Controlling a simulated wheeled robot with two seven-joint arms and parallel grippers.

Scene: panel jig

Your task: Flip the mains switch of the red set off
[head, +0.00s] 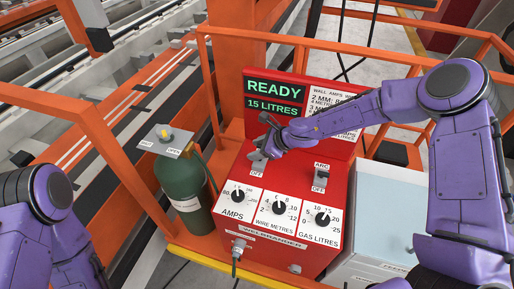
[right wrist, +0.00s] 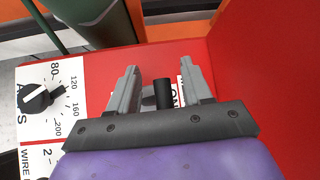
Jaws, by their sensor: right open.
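The red set (head: 285,240) is a red box with a sloped front, three dials and a display reading READY and 15 LITRES. Its mains switch, a black lever (right wrist: 163,93) on a grey base, stands between my right gripper's fingers in the right wrist view, with an ON label partly hidden beside it. In the head view the gripper mostly covers this switch; its OFF label (head: 256,174) shows below. My right gripper (head: 262,142) is open, one finger on each side of the lever, with gaps visible. My left arm shows at the left, its gripper out of view.
A second switch, marked ARC (head: 320,179), sits to the right on the same face. A green cylinder (head: 188,205) with a valve plate stands left of the set, a pale blue box (head: 375,205) right of it. Orange rails (head: 100,140) surround them.

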